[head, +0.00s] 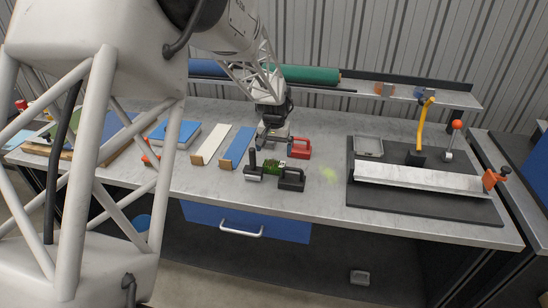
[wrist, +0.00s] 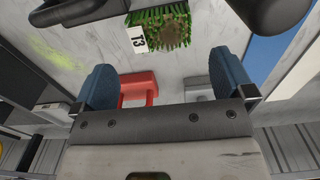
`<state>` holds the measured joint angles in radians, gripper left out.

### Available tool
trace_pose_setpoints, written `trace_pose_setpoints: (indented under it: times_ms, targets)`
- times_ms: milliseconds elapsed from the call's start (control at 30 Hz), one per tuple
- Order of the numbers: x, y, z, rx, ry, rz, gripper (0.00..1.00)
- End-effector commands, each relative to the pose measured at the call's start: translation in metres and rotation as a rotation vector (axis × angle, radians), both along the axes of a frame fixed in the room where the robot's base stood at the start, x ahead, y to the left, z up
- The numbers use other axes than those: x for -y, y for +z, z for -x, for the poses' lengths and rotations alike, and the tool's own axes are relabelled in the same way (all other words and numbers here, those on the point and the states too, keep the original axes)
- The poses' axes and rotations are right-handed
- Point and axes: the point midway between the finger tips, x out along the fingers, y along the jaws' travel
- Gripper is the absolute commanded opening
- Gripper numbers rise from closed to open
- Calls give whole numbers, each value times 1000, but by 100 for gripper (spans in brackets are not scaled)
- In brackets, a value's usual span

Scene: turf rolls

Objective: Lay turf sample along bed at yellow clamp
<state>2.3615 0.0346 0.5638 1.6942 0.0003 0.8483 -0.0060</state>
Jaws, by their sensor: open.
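The turf sample (head: 271,167) is a small green block on the bench between two dark weights. My gripper (head: 273,140) is above the bench behind the turf. The bed (head: 420,178) is a long pale strip on a black mat at the right. The yellow clamp (head: 424,120) has a raised handle behind the bed's middle.
A red block (head: 300,147) stands close behind the turf. Dark weights (head: 253,172) (head: 291,180) flank it. An orange-knobbed lever (head: 453,140) and an orange clamp (head: 493,179) are by the bed. A grey tray (head: 368,146) sits on the mat (head: 400,203).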

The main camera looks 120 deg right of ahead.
Motion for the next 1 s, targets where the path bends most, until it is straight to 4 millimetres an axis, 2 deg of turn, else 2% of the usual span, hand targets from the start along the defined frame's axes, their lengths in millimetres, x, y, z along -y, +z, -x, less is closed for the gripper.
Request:
trace_pose_setpoints:
  times_ms: [133, 333, 967, 1000]
  targets:
    - [0, 22, 0, -1, 0, 1, 100]
    - [0, 37, 0, 0, 0, 0, 100]
    - [0, 41, 0, 1, 0, -1, 100]
    - [0, 41, 0, 1, 0, -1, 95]
